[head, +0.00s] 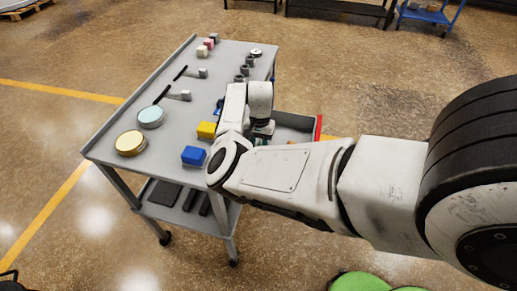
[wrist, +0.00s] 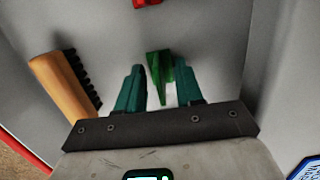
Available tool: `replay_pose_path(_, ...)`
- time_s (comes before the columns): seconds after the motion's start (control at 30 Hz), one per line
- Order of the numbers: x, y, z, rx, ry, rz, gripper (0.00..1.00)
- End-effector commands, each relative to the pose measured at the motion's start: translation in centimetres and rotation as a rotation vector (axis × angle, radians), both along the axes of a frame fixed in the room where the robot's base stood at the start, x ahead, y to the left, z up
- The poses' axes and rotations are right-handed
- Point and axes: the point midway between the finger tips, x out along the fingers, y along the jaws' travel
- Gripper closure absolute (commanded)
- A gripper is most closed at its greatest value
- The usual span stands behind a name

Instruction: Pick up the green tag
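The green tag (wrist: 160,70) shows in the wrist view as a narrow green piece ahead of my gripper (wrist: 158,80), in line with the gap between its two teal fingers. A small white patch shows beside its lower end. The tag lies in a grey-walled bin (head: 295,121) at the cart's right side. In the head view my arm hides the tag and most of my gripper.
In the wrist view a wooden brush (wrist: 62,85) lies left of the fingers and a red object (wrist: 147,3) lies ahead. The grey cart (head: 150,88) holds a yellow block (head: 206,131), a blue block (head: 193,155), two round tins and several small parts.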

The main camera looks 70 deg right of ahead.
Motion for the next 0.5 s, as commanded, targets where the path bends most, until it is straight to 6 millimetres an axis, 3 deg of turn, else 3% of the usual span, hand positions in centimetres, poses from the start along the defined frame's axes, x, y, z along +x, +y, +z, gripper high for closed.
replay_pose_path(0.27,-0.01,0.03,-0.31,0.000,-0.001,-0.001,0.64)
replay_pose_path(0.5,0.01,0.02,-0.28,-0.001,-0.001,0.000,0.87)
